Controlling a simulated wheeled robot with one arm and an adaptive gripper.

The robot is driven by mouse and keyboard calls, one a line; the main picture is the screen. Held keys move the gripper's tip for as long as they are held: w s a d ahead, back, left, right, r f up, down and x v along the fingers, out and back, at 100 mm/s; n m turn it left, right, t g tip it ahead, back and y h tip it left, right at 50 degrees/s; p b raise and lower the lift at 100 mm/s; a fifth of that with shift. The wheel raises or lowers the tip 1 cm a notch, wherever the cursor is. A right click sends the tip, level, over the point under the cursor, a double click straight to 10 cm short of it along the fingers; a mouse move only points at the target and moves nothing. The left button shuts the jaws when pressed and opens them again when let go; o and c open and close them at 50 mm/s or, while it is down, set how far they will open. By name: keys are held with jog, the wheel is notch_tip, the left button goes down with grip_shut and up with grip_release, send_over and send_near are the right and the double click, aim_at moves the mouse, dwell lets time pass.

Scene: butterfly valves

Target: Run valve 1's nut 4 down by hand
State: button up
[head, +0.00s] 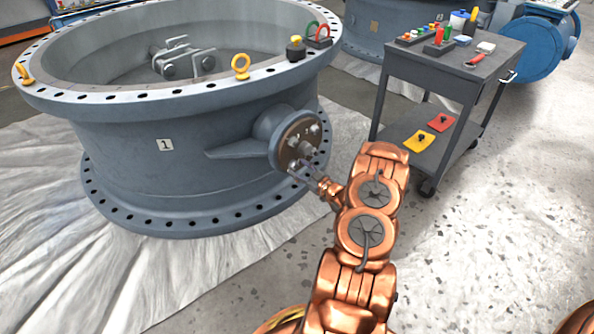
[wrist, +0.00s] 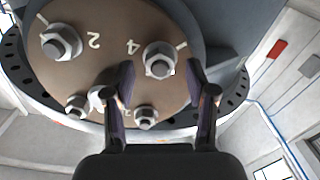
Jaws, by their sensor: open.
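Valve 1 (head: 150,177) is a large grey ring body with a "1" label, lying on a sheet at the left. Its round brown flange plate (head: 288,145) faces right; this plate also shows in the wrist view (wrist: 105,20). Nut 4 (wrist: 160,62) is a silver hex nut on a stud, beside an upside-down "4". My gripper (head: 296,170) is at the plate in the head view. In the wrist view my gripper (wrist: 160,80) is open, one finger on each side of nut 4's lower part. Nothing shows held; finger contact with the nut cannot be told.
Nut 2 (wrist: 62,42) is left of nut 4. Two more nuts (wrist: 146,117) (wrist: 77,104) and a shaft end (wrist: 103,98) are close to the fingers. A dark cart (head: 455,80) with tools stands at the right. Speckled floor (head: 480,240) is clear in front.

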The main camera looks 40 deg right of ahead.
jog(key=shift+w, duration=0.65)
grip_shut()
